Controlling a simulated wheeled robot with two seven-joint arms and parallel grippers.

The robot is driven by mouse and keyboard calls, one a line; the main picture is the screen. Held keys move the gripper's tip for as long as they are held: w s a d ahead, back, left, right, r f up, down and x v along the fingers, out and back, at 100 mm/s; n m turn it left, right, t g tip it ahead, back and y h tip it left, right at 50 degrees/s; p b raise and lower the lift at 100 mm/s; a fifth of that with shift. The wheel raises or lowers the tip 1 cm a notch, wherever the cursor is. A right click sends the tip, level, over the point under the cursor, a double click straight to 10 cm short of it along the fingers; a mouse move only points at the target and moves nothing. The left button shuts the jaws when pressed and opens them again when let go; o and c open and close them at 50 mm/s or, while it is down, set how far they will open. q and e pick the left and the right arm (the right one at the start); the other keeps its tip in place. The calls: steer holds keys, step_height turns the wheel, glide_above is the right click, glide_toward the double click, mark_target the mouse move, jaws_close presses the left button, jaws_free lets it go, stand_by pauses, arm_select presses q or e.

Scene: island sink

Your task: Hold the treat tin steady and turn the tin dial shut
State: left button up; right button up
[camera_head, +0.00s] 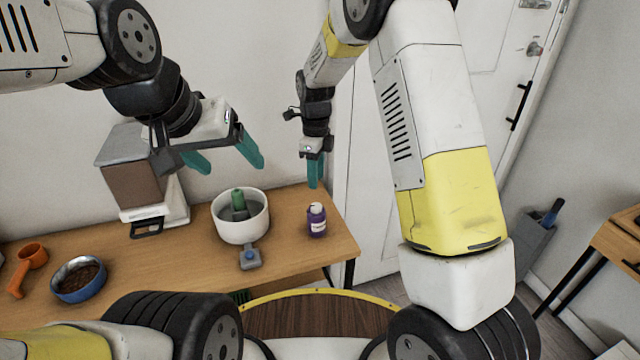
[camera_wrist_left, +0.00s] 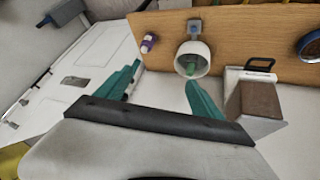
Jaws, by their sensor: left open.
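A round white container (camera_head: 242,230), which I take for the treat tin, stands on the wooden table; it also shows in the left wrist view (camera_wrist_left: 205,58). A green-topped grey piece (camera_head: 239,203) stands inside it, perhaps the dial; I cannot tell its setting. A small grey-blue piece (camera_head: 250,259) sits at the container's front. My left gripper (camera_head: 229,161) is open and empty above the container, apart from it. My right gripper (camera_head: 315,173) hangs above and behind the purple bottle, fingers pointing down and overlapping in view; their gap is hidden.
A purple bottle (camera_head: 317,222) stands right of the container. A dispenser with a brown block (camera_head: 134,186) stands to the left. A blue bowl with brown contents (camera_head: 79,282) and an orange scoop (camera_head: 27,265) lie at far left. The table (camera_head: 190,265) is bare at front middle.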

arm_select(q)
steer(key=w+f+n, duration=0.1)
steer(key=w+f, duration=0.8)
steer(key=w, duration=0.2)
steer(key=m+t+h, duration=0.1)
steer(key=m+t, duration=0.1)
steer(key=t, duration=0.1)
glide_toward(312, 226)
steer(key=w+a+r, duration=0.3)
steer(key=w, duration=0.2)
steer(key=d+f+m, duration=0.1)
steer(key=f, duration=0.1)
steer(key=s+d+f+t+h, duration=0.1)
steer(key=f, duration=0.1)
steer(key=d+f+m+t, duration=0.1)
steer(key=f, duration=0.2)
steer(key=shift+s+m+h, duration=0.15)
steer(key=shift+m+h, duration=0.15)
steer(key=shift+h, duration=0.1)
steer(key=shift+s+d+f+m+t, duration=0.3)
steer(key=shift+s+d+f+t, duration=0.1)
steer(key=shift+s+t, duration=0.1)
steer(key=shift+x, duration=3.85)
steer(key=shift+r, duration=0.1)
steer(key=shift+c, duration=0.3)
